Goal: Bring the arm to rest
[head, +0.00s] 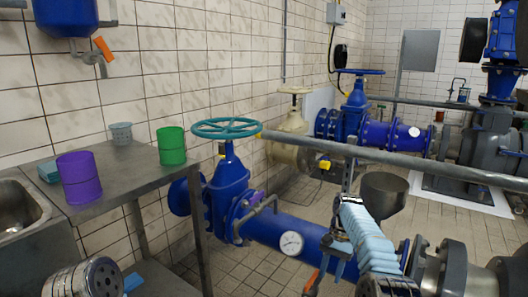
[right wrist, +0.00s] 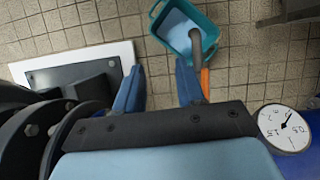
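My right arm (head: 362,238), with a light blue cover, reaches up from the lower right of the head view. Its gripper (head: 333,268) hangs in front of the blue pipe with the dial gauge. In the right wrist view the two blue fingers of this gripper (right wrist: 160,68) stand apart. Only floor tiles show between them, so it is open and empty. My left gripper cannot be made out in the head view.
A blue pipe (head: 275,232) with a round gauge (head: 291,244) runs close by the right gripper. A grey rail (head: 400,158) crosses behind the arm. A metal table (head: 105,205) at left holds a purple can (head: 79,178) and a green can (head: 171,146). A teal bucket (right wrist: 165,35) stands below.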

